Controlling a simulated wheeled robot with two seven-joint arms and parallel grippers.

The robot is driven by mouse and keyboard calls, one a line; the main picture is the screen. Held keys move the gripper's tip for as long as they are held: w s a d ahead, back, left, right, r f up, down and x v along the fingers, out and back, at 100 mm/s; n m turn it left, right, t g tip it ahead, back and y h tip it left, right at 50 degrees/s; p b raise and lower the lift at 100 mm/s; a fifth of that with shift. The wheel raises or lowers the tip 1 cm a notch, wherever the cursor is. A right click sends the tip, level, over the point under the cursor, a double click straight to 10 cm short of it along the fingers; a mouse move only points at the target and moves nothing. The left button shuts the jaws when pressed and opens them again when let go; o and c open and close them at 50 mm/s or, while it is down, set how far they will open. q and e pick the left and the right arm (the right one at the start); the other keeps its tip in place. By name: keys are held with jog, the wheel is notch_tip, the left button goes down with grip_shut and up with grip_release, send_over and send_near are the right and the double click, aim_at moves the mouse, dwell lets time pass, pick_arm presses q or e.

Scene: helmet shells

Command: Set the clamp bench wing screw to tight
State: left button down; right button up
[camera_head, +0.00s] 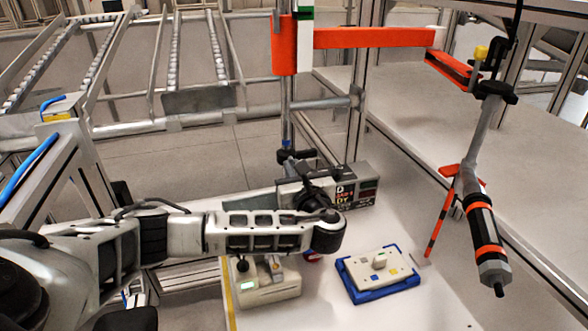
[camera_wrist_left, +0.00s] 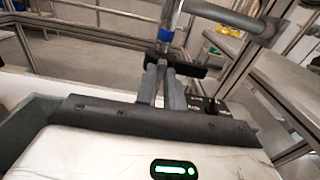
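A dark, bar-like part, which looks like the wing screw (camera_head: 297,155), sits low on the upright post with a blue band. In the left wrist view the dark bar (camera_wrist_left: 188,71) lies crosswise at my fingertips. My left gripper (camera_head: 291,160) reaches away from me to this part, and my wrist hides some of it. In the left wrist view the two grey fingers of my left gripper (camera_wrist_left: 161,72) are close together with a narrow gap. Their tips overlap the bar, and I cannot tell whether they grip it. My right gripper is not in view.
A grey box with lettering (camera_head: 366,187) stands right beside my left gripper. A blue-edged panel (camera_head: 380,273) and a pale device with a green display (camera_head: 262,288) lie on the white bench (camera_head: 330,308). An orange-banded tool (camera_head: 484,240) hangs at the right.

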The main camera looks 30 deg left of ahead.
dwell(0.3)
pick_arm(q)
jog(key=n+b, duration=0.2)
jog(key=n, duration=0.4)
jog(key=n+b, duration=0.3)
jog(key=n, duration=0.2)
jog(key=n+b, duration=0.2)
jog(key=n, duration=0.4)
jog(key=shift+s+a+f+n, duration=0.1)
jog(key=shift+s+f+n, duration=0.05)
jog(key=shift+f+n, duration=0.2)
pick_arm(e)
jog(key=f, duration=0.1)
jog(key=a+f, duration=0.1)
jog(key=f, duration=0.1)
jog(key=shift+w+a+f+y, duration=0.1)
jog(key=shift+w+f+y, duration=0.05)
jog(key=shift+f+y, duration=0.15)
pick_arm(q)
jog(key=shift+b, duration=0.3)
jog(key=shift+r, duration=0.1)
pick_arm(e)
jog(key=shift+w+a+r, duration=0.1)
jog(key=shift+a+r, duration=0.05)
pick_arm(q)
jog(key=c, duration=1.5)
grip_release()
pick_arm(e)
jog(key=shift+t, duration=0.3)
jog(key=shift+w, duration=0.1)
